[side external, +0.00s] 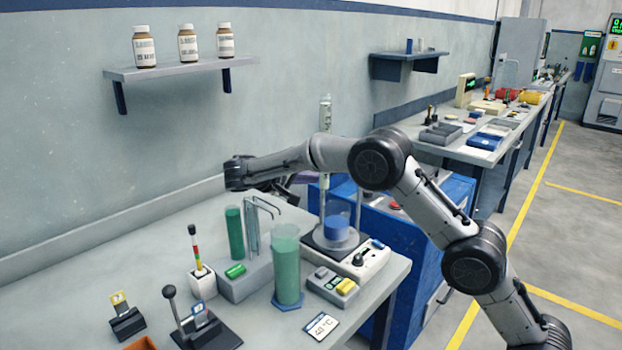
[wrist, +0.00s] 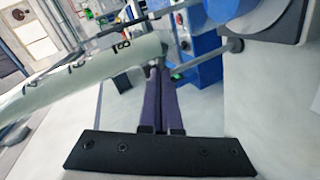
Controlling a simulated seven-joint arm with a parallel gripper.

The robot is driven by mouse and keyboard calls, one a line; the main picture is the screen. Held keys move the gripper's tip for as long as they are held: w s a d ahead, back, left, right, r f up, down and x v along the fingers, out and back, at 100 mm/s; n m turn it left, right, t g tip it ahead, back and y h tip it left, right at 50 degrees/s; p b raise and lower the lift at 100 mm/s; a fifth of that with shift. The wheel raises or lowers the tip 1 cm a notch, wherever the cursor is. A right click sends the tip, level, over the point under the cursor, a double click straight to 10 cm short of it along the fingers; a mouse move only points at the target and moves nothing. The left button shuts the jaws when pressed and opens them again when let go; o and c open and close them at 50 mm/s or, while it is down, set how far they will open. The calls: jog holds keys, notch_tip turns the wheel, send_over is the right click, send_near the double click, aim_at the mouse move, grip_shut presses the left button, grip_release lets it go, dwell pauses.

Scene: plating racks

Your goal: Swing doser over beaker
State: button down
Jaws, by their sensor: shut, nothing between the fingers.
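A clear beaker (side external: 337,228) holding blue liquid stands on a stirrer-like base (side external: 347,258) at the bench's right end. A pale upright tube (side external: 325,112), which looks like the doser, rises behind my arm; its lower part is hidden. In the wrist view a pale tube with dark scale marks (wrist: 80,72) crosses the upper left, its end close to my fingertips. My gripper (wrist: 158,72) is shut with its purple fingers together and empty. In the side view the gripper is mostly hidden behind my arm, left of the beaker; I cannot tell whether it touches the tube.
A green cylinder (side external: 287,262) and a slimmer green tube (side external: 235,232) stand left of the beaker. A small block with a yellow button (side external: 333,285) lies in front. A dark thin rod (wrist: 140,18) and a short grey rod (wrist: 210,58) lie near my fingers.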

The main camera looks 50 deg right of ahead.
jog(key=shift+s+d, duration=0.1)
jog(key=shift+s, duration=0.05)
dwell(0.3)
jog(key=shift+s+d+n+t, duration=0.3)
jog(key=shift+s+n+t, duration=0.25)
jog(key=shift+n+t, duration=0.25)
jog(key=shift+s+d+n+t, duration=0.3)
jog(key=shift+s+n+t, duration=0.25)
jog(key=shift+t, duration=0.35)
jog(key=shift+w, duration=0.1)
